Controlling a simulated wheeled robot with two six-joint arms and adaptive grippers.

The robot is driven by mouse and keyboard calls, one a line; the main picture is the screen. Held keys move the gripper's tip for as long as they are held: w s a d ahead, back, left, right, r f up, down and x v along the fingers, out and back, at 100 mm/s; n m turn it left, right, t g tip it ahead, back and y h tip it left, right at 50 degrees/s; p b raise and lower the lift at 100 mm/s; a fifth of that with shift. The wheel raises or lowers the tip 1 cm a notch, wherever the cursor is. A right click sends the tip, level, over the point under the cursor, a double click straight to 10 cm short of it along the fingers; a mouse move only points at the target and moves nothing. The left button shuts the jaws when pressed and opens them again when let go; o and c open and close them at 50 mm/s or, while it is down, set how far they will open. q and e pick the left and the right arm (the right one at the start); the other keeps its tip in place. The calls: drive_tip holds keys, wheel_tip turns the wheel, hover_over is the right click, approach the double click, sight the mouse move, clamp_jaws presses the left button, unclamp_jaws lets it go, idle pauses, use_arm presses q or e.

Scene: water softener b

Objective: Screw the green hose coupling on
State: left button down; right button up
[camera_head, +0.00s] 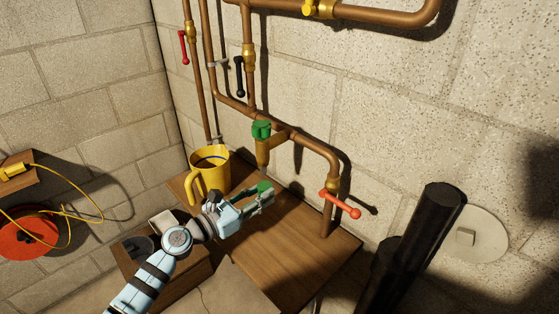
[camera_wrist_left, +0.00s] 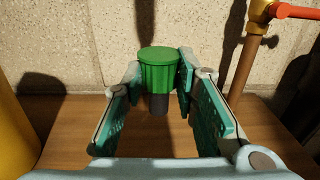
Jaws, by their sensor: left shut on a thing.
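The green hose coupling (camera_wrist_left: 159,72) is a ribbed green cap with a dark stem below it. It stands upright between the fingertips of my left gripper (camera_wrist_left: 160,78), which is shut on it. In the head view my left gripper (camera_head: 258,201) holds the coupling (camera_head: 265,187) just above the wooden shelf. A brass tap (camera_head: 268,152) with a green handle (camera_head: 261,129) hangs from the copper pipe, above and apart from the coupling. The tap's outlet is not in the wrist view. My right gripper is not in view.
A yellow mug (camera_head: 211,172) stands on the wooden shelf (camera_head: 300,240), left of the gripper. A red-handled valve (camera_head: 340,204) on a copper pipe is to the right. A red disc with yellow cable (camera_head: 28,238) is far left. The shelf's front right is clear.

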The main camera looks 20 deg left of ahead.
use_arm(q)
drive_tip(key=shift+r+p, duration=1.75)
drive_tip(key=shift+r, duration=0.2)
drive_tip(key=shift+r+p, duration=1.4)
drive_tip(key=shift+p, duration=0.15)
drive_tip(key=c, duration=1.2)
unclamp_jaws()
drive_tip(key=shift+f, duration=0.1)
drive_tip(key=shift+c, duration=0.6)
